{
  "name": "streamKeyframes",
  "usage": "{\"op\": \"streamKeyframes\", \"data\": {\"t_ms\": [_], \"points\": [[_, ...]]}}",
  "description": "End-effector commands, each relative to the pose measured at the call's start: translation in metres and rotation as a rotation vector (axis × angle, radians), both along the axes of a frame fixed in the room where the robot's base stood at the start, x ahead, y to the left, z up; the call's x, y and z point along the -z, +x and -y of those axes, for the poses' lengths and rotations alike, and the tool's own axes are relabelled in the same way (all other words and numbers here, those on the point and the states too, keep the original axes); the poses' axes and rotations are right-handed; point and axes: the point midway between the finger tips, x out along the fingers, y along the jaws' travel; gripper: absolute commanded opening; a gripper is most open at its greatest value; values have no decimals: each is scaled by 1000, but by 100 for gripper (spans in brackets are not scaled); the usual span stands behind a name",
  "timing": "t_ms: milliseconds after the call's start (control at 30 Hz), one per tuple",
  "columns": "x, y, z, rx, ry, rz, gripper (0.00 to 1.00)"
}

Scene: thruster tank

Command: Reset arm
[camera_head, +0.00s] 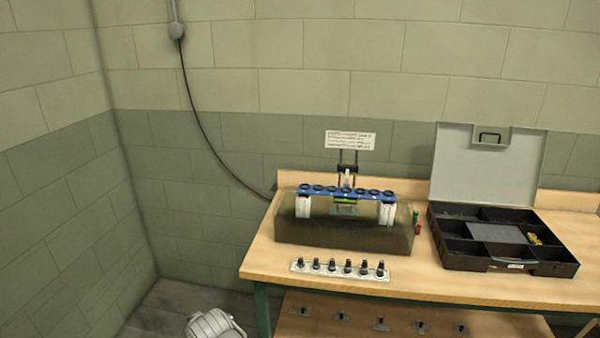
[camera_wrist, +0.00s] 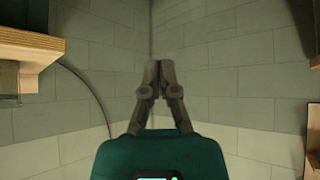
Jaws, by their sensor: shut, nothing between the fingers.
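My gripper (camera_wrist: 160,66) shows in the wrist view with its two dark fingers together at the tips, and nothing is between them. It points at bare block wall near a room corner, apart from any object. The fingers are not visible in the head view. In the head view, a murky tank (camera_head: 345,236) stands on the wooden bench, with a blue bar (camera_head: 346,191) holding several dark round pieces across its top.
The wooden bench (camera_head: 460,285) has a strip of several black knobs (camera_head: 338,270) in front of the tank. An open toolbox (camera_head: 468,256) stands at right. A small red item (camera_head: 418,229) is beside the tank. A cable (camera_head: 205,122) hangs on the wall. Floor at left is largely clear.

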Motion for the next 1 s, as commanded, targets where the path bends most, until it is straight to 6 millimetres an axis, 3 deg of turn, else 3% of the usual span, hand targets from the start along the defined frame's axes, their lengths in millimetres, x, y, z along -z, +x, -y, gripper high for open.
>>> {"op": "streamKeyframes", "data": {"t_ms": [200, 500, 1000], "points": [[8, 37, 62, 115, -67, -74, 0], [17, 70, 145, 259, -145, -187, 0], [25, 90, 286, 488, -236, -404, 0]]}}
